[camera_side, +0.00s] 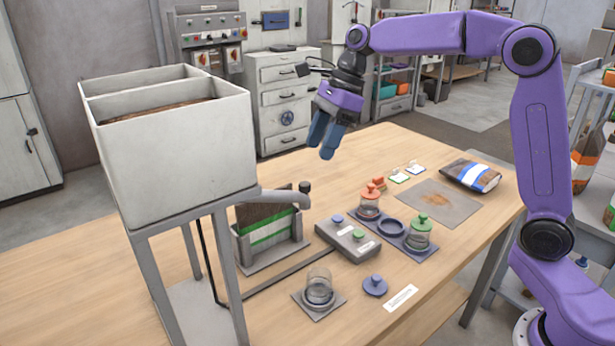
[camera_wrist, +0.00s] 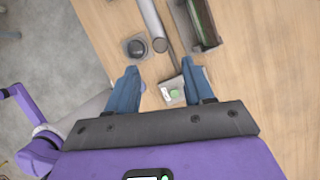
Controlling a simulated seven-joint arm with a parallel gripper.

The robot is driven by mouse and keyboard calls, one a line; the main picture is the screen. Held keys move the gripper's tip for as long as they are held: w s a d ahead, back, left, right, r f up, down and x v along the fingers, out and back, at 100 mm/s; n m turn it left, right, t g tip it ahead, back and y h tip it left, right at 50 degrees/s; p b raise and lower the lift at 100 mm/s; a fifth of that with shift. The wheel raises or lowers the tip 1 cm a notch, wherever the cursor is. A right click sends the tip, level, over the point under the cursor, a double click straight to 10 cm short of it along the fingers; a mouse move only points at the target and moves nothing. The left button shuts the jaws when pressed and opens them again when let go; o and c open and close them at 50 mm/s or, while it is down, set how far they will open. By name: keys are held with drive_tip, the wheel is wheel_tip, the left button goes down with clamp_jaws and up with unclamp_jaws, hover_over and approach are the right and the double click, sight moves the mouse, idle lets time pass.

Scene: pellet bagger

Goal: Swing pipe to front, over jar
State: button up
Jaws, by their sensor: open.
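The grey pipe (camera_side: 281,197) sticks out to the right from under the hopper, with a dark knob (camera_side: 305,187) at its outer end. The glass jar (camera_side: 319,288) stands upright on a small square pad, in front of the pipe's end and below it. In the wrist view the pipe (camera_wrist: 151,20) ends beside the jar (camera_wrist: 136,47), to its right, not over it. My gripper (camera_side: 325,150) has blue fingers, is open and empty, and hangs in the air above and behind the pipe's end. In the wrist view my gripper (camera_wrist: 158,68) shows its fingers apart with nothing between them.
The white hopper (camera_side: 180,155) stands on a frame at left. A bag holder (camera_side: 270,248) is behind the pipe. A button box (camera_side: 347,240), a blue lid (camera_side: 375,286) and a tray with lidded jars (camera_side: 393,230) are on the table. A packed bag (camera_side: 470,175) lies at right.

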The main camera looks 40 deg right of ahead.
sight(305, 183)
drive_tip(key=x, duration=0.8)
drive_tip(key=shift+a+f, duration=0.1)
drive_tip(key=shift+f, duration=0.1)
drive_tip(key=shift+c, duration=0.3)
clamp_jaws()
